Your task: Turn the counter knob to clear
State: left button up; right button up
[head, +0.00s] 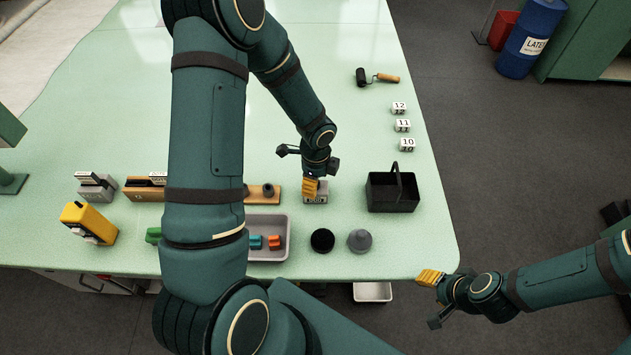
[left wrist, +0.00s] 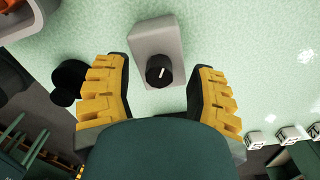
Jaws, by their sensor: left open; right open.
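The counter (head: 322,198), a small grey box with a number display, stands on the green table. In the left wrist view the grey counter (left wrist: 165,38) shows its round black knob (left wrist: 159,71) with a white pointer line. The knob is hidden in the head view. My left gripper (head: 310,187) is right at the counter. In the left wrist view my left gripper (left wrist: 158,78) is open, with a yellow finger on each side of the knob and a gap to both. My right gripper (head: 430,280) is open and empty, off the table's front right edge.
A black basket (head: 392,192) stands right of the counter. A black disc (head: 322,240) and a grey disc (head: 360,240) lie in front. A grey tray (head: 283,222) is to the left. Numbered blocks (head: 403,125) and a roller (head: 378,77) lie farther back.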

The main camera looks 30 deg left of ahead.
pick_arm(q)
notch_tip(320, 180, up, 11)
jog(key=shift+r, duration=0.15)
dwell(0.7)
